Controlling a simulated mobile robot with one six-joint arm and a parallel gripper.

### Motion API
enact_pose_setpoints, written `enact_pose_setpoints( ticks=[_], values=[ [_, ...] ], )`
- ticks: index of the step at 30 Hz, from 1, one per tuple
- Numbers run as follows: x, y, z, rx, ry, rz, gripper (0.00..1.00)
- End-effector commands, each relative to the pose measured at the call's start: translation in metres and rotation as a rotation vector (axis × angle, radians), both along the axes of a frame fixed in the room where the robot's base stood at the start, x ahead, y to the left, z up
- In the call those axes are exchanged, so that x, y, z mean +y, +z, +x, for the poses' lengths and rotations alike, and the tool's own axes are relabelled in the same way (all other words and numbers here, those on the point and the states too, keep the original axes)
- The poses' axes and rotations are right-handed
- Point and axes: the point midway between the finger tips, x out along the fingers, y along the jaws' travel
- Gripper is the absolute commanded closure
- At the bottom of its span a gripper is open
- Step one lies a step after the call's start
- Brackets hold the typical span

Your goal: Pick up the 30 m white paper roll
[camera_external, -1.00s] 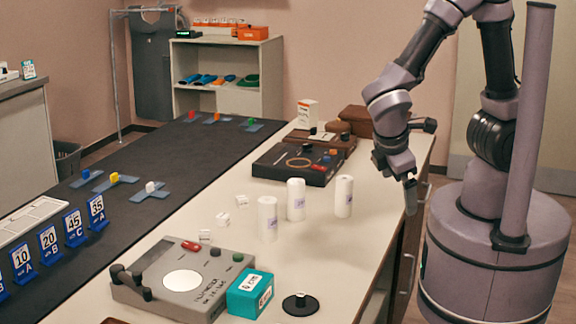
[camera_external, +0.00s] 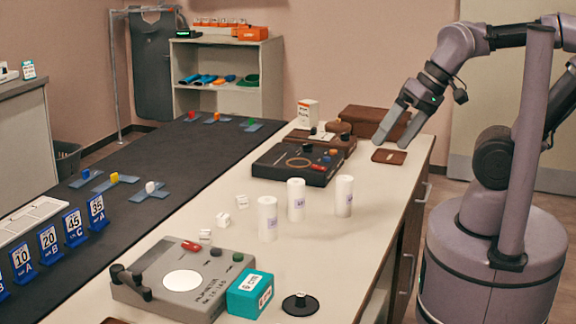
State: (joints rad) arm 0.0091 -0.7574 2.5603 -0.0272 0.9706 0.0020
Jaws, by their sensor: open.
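Three upright white paper rolls stand on the pale counter: a left roll (camera_external: 267,219), a middle roll (camera_external: 296,200) and a right roll (camera_external: 344,196). Each has a small label whose print is too small to read, so I cannot tell which is the 30 m one. My gripper (camera_external: 390,143) is open and empty. It is above the counter's far right part, behind and to the right of the rolls, with its two fingers pointing down and left.
A brown tray (camera_external: 389,156) lies below my gripper. A dark device (camera_external: 297,163) sits behind the rolls. A grey device (camera_external: 184,279), a teal box (camera_external: 250,294) and a black knobbed disc (camera_external: 300,304) are in front. Small white cubes (camera_external: 242,201) lie left of the rolls.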

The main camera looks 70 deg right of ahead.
Motion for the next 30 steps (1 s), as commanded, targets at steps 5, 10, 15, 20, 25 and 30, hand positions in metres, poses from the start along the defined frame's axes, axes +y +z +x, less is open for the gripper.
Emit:
enact_pose_setpoints(
  ticks=[5,10,15,20,25,30],
  values=[
    [0.0000,-0.0001,0.0000,0.000,0.000,0.000,0.00],
    [0.0001,-0.0001,0.0000,0.001,0.001,0.000,0.00],
    [0.0001,-0.0001,0.0000,0.001,0.001,0.000,0.02],
    [0.0001,-0.0001,0.0000,0.001,0.001,0.000,0.32],
    [0.0001,-0.0001,0.0000,0.001,0.001,0.000,0.32],
    [-0.0007,0.0066,0.0078,0.007,0.043,-0.028,0.32]
  ],
)
